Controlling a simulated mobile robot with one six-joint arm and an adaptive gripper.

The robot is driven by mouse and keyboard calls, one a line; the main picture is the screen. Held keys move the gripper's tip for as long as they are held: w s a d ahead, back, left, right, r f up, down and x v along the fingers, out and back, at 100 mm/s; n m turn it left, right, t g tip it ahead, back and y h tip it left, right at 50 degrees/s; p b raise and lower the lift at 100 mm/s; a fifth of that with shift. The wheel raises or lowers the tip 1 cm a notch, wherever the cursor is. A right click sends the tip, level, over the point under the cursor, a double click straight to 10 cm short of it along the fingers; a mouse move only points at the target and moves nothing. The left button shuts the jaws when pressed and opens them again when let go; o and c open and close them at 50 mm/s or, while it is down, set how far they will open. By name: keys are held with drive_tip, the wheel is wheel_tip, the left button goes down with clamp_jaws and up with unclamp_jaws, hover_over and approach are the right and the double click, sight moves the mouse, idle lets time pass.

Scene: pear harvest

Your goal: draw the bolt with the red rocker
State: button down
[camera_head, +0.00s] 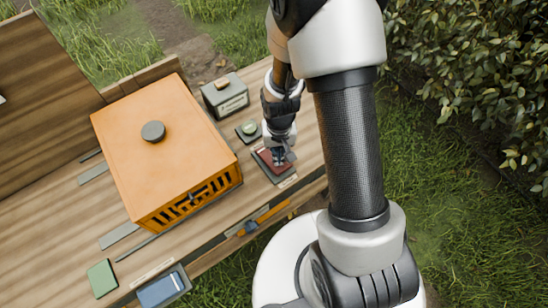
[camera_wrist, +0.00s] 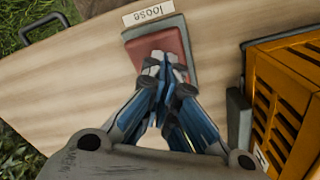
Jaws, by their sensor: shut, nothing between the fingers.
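The red rocker (camera_head: 268,163) is a flat red block on a grey base plate on the wooden bench, to the right of the orange box. It also shows in the wrist view (camera_wrist: 143,50), beside a white label (camera_wrist: 149,12) reading "loose". My gripper (camera_head: 281,158) is shut and empty, pointing down at the rocker. In the wrist view its fingertips (camera_wrist: 165,66) overlap the rocker's near edge. I cannot tell whether they touch it. The fingers hide part of the rocker. I cannot make out the bolt with certainty.
The orange box (camera_head: 155,165) with a dark top knob and front slots stands close to the gripper. Blue (camera_head: 163,290) and green (camera_head: 101,278) plates lie at front left. A hedge (camera_head: 470,80) grows right.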

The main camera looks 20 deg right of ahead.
drive_tip(key=shift+f+b, duration=1.05)
drive_tip(key=shift+f, duration=0.25)
idle(0.7)
drive_tip(key=shift+r+p, duration=2.65)
drive_tip(key=shift+r, duration=0.85)
wheel_tip(320, 180, up, 17)
drive_tip(key=s+n+t, duration=0.1)
drive_tip(key=s+t, duration=0.1)
drive_tip(key=s+r+n+t+b, duration=0.1)
drive_tip(key=s+r+t, duration=0.1)
drive_tip(key=s+r, duration=0.9)
drive_tip(key=shift+s+r+t+b, duration=0.3)
drive_tip(key=shift+s+b, duration=0.1)
drive_tip(key=shift+s, duration=0.65)
